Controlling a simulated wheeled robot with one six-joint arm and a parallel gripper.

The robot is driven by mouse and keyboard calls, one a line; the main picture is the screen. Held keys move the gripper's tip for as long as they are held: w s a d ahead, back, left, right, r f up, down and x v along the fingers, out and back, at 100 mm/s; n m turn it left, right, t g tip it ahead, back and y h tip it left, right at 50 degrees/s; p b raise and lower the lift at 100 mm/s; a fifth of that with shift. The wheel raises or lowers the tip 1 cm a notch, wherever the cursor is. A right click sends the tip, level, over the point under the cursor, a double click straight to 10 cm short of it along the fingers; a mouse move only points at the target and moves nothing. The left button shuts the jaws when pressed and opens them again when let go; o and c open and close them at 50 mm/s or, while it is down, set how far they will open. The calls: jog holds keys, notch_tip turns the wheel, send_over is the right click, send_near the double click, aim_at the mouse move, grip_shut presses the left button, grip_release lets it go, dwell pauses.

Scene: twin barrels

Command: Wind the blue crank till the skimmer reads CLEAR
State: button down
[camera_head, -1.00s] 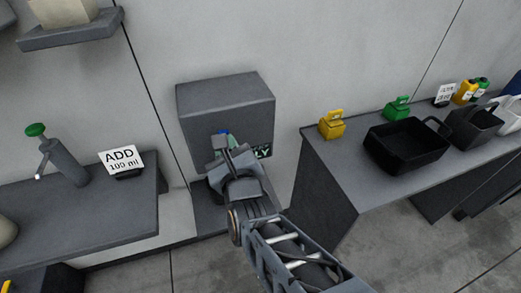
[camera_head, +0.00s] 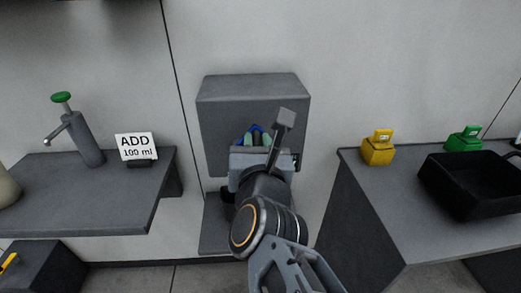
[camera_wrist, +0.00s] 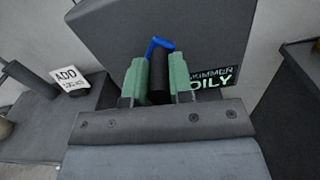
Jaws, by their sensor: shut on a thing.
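The skimmer is a dark grey box (camera_head: 222,106) on the wall, in the middle of the head view. The blue crank (camera_wrist: 158,44) sticks out of its front in the wrist view, with a black handle (camera_wrist: 159,75). My gripper (camera_wrist: 160,80) has green fingers on both sides of that handle and is shut on it. In the head view my gripper (camera_head: 256,138) hides most of the crank and the box's lower front. The skimmer's sign (camera_wrist: 211,80) reads "SKIMMER OILY" in the wrist view; my arm covers it in the head view.
A left shelf holds a green-topped pump (camera_head: 78,135) and an "ADD 100 ml" card (camera_head: 136,148). A right counter (camera_head: 385,215) holds a yellow container (camera_head: 378,148), a green container (camera_head: 464,139) and a black tray (camera_head: 470,185). My arm passes between both surfaces.

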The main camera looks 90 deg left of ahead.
dwell(0.3)
jog(key=c, duration=1)
grip_release()
jog(key=d+b, duration=0.1)
jog(key=d, duration=1.1)
jog(key=shift+w, duration=0.15)
